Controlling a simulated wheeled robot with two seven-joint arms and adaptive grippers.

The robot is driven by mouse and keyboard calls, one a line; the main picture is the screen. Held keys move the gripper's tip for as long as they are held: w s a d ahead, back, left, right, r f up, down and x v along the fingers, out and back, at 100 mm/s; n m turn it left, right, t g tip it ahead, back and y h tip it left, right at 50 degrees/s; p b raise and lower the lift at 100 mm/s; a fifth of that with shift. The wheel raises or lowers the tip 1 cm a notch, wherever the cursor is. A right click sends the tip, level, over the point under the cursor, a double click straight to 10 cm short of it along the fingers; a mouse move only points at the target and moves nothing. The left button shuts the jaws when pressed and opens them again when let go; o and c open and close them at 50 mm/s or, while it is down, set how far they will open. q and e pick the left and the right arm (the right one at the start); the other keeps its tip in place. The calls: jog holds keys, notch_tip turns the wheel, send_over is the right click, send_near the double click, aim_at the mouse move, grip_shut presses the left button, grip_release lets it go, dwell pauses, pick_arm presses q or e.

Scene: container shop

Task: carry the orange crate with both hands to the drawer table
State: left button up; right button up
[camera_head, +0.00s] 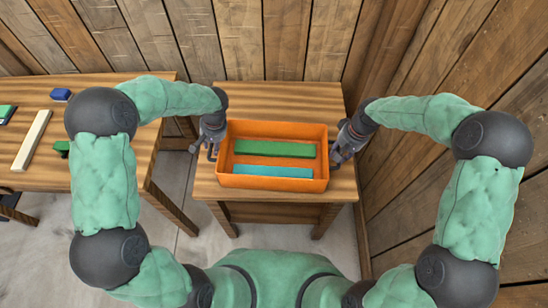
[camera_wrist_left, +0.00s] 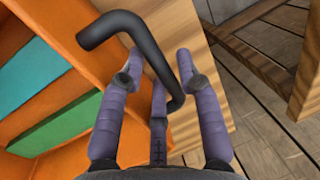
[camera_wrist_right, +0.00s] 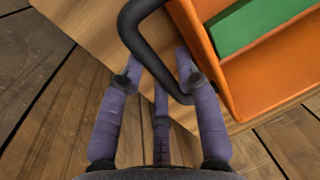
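The orange crate (camera_head: 274,184) rests level on a small wooden table (camera_head: 240,95) with a panelled front below its top. A green slab (camera_head: 275,149) and a blue slab (camera_head: 272,171) lie inside it. A dark bent handle shows at each end, in the left wrist view (camera_wrist_left: 150,62) and the right wrist view (camera_wrist_right: 150,60). My left gripper (camera_head: 211,150) is at the crate's left end, fingers spread on both sides of its handle. My right gripper (camera_head: 341,148) is likewise at the right end. Neither gripper's fingers look closed on a handle; exact contact is unclear.
A longer wooden table (camera_head: 95,171) stands to the left, holding a pale bar (camera_head: 31,140), a blue block (camera_head: 60,95) and green pieces. A floor gap separates the tables. Wooden plank walls stand close behind and to the right.

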pick_arm(q)
jog(key=shift+f, duration=0.3)
pick_arm(e)
jog(key=shift+f, duration=0.3)
pick_arm(q)
grip_shut()
pick_arm(e)
grip_shut()
pick_arm(q)
jog(key=shift+r, duration=0.2)
pick_arm(e)
jog(key=shift+r, duration=0.2)
